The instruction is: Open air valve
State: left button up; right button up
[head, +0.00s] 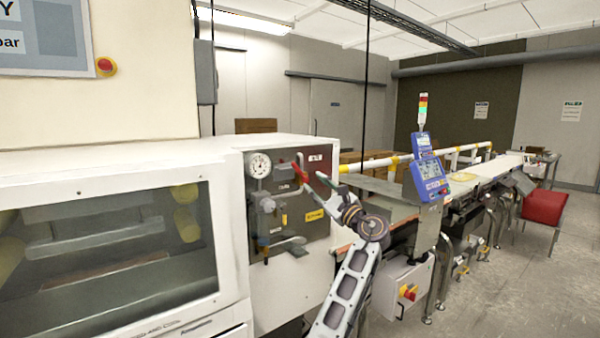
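The air valve's red lever (300,173) shows on the dark panel (291,222) at the end of the white cabinet, slanting and near the panel's top. A round pressure gauge (259,165) sits to its left, with valve and regulator parts (266,205) below. I cannot tell whether the upper finger touches the lever. My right gripper is not in view.
A white cabinet with a window (110,250) fills the left. A conveyor line with a blue display (429,178) runs off to the right. A grey box with a red and yellow switch (408,292) hangs below it. Open floor (500,300) lies at lower right.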

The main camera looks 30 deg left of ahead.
aim_at(298, 169)
pick_arm(q)
jog(key=x, duration=1)
grip_shut()
dwell(0.4)
